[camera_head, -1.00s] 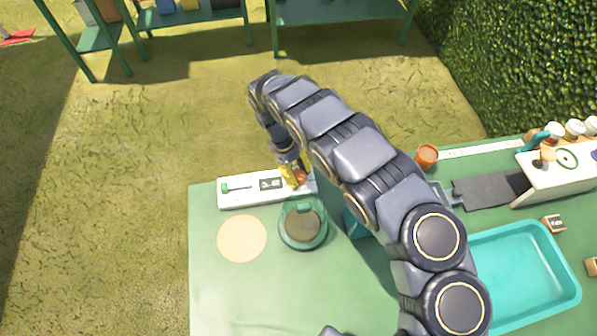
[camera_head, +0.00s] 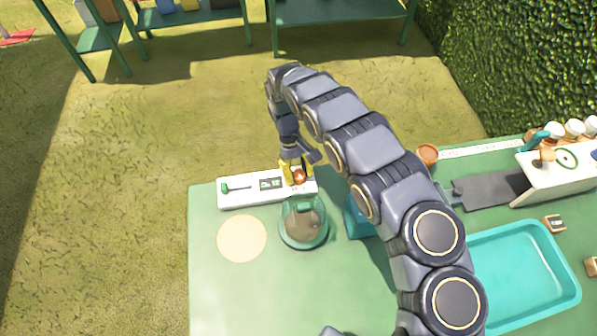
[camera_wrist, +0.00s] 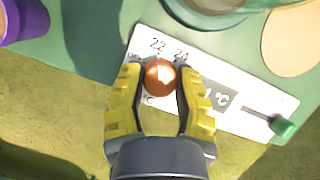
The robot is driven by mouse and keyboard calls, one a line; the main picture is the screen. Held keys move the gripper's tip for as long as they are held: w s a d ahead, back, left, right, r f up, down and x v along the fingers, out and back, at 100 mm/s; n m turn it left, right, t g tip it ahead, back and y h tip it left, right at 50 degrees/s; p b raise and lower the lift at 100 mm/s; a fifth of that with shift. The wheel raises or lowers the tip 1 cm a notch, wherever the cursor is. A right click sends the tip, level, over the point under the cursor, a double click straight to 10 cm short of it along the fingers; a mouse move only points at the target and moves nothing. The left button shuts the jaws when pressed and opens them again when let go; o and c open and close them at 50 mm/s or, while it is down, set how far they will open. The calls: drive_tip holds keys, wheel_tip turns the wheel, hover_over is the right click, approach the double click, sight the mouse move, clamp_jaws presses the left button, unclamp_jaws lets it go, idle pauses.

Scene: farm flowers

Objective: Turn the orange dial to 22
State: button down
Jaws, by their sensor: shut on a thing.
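The orange dial (camera_wrist: 160,77) sits on a white control panel (camera_wrist: 232,112) with printed marks, of which "22" and "24" are readable beyond the dial in the wrist view. My gripper (camera_wrist: 160,82) has its yellow fingers on either side of the dial and is shut on it. A pointer mark on the dial is not clear. In the head view the panel (camera_head: 240,193) lies along the table's far left edge, with the dial (camera_head: 299,177) partly covered by my gripper (camera_head: 297,176). The panel also has a small display (camera_head: 270,184) and a green slider (camera_head: 226,188).
A glass-covered dish (camera_head: 303,226) and a round tan disc (camera_head: 242,239) lie just in front of the panel. A turquoise tray (camera_head: 520,275) and an orange pot (camera_head: 428,154) stand to the right. The table's front left is clear.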

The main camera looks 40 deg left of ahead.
drive_tip(key=shift+f, duration=0.1)
drive_tip(key=c, duration=0.6)
unclamp_jaws()
drive_tip(key=v, duration=1.2)
